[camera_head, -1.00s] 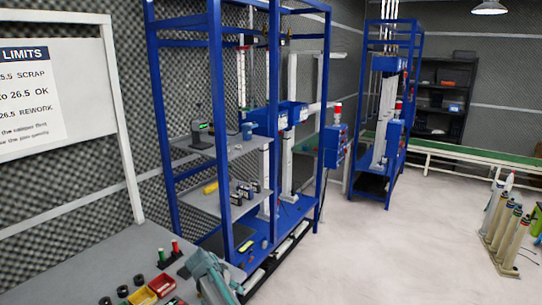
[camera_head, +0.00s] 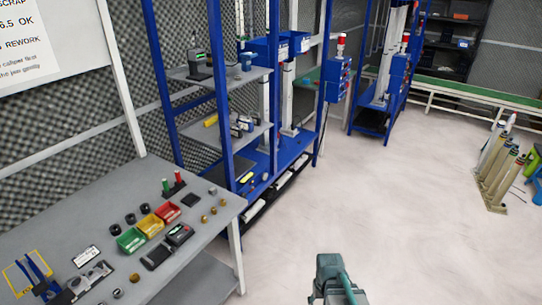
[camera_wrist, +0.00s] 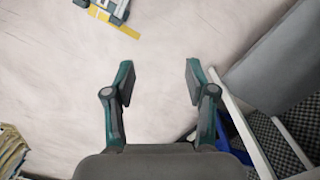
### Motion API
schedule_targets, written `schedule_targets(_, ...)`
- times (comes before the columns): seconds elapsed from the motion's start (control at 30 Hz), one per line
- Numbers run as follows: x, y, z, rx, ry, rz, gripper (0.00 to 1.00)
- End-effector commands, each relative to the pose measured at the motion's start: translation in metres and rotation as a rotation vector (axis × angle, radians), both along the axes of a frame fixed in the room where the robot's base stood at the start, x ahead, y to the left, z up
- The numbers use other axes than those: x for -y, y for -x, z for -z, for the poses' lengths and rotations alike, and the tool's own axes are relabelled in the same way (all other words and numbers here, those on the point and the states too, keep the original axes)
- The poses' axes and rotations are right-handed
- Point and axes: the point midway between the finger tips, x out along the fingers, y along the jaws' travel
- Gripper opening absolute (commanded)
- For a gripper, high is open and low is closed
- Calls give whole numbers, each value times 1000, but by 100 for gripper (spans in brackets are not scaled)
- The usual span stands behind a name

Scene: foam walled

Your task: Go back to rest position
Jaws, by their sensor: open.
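My gripper (camera_wrist: 158,82) shows in the wrist view with its two fingers spread apart and nothing between them. Bare pale floor lies beyond the fingertips. In the head view part of my arm, grey-green, shows at the bottom centre over open floor, to the right of the workbench; the fingertips cannot be made out there.
A grey workbench (camera_head: 205,232) at the left carries green, yellow and red bins (camera_head: 150,225), small round parts and tools. A blue rack (camera_head: 226,120) stands behind it. Pale tubes (camera_head: 497,178) stand at the right. The floor between is clear.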

Motion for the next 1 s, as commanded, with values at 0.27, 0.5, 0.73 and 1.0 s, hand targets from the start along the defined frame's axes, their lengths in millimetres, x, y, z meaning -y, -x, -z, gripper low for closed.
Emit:
schedule_targets(0.27, 0, 64, 87, -145, 1, 1, 56)
schedule_targets(0.5, -1, 148, 168, -312, 2, 1, 56)
schedule_targets(0.73, 0, 225, 224, -455, 3, 2, 56)
schedule_targets(1.0, -1, 268, 246, -532, 3, 2, 56)
